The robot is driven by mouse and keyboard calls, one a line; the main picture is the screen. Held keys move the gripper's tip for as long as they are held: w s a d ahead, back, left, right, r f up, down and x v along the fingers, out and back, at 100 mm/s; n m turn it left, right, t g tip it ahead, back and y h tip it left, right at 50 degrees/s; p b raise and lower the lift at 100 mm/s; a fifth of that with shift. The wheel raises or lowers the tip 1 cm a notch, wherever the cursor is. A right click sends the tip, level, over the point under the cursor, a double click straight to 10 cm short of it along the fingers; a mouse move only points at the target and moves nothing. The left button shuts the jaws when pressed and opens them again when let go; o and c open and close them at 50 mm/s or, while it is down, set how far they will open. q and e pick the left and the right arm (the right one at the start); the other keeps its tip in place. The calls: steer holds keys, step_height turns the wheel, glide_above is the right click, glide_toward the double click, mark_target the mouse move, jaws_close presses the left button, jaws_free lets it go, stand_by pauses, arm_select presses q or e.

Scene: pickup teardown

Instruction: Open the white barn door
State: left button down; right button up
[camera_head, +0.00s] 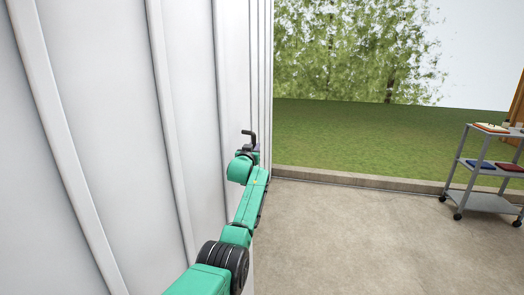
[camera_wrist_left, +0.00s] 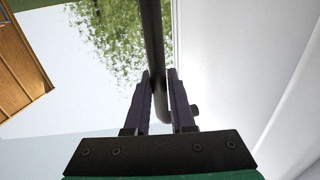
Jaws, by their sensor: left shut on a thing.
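The white barn door (camera_head: 105,130), with raised vertical ribs, fills the left of the head view. To the right of its edge is a wide opening to the outside. My left gripper (camera_head: 248,150) is at the door's edge, at the end of my green arm. It is shut on the dark door handle (camera_head: 254,138). In the left wrist view, the handle bar (camera_wrist_left: 152,35) passes between the two fingers of the left gripper (camera_wrist_left: 160,75), with the white door (camera_wrist_left: 225,70) beside it on the right. My right gripper is not in view.
A grey cart (camera_head: 487,165) with shelves and small items stands at the right. The concrete floor (camera_head: 340,235) between door and cart is clear. A low sill (camera_head: 350,180) borders the grass (camera_head: 370,130) outside.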

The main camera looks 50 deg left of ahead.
arm_select(q)
steer(key=shift+s+a+f, duration=0.2)
steer(key=shift+a+f, duration=0.25)
steer(key=shift+a, duration=0.25)
steer(key=c, duration=0.8)
jaws_free()
steer(key=shift+r, duration=0.1)
steer(key=shift+o, duration=0.2)
steer(key=shift+s+a+r, duration=0.1)
steer(key=shift+s, duration=0.05)
steer(key=shift+r, duration=0.1)
steer(key=b+v, duration=0.2)
steer(key=v, duration=1.2)
steer(key=shift+s+d, duration=0.15)
steer(key=shift+d, duration=0.1)
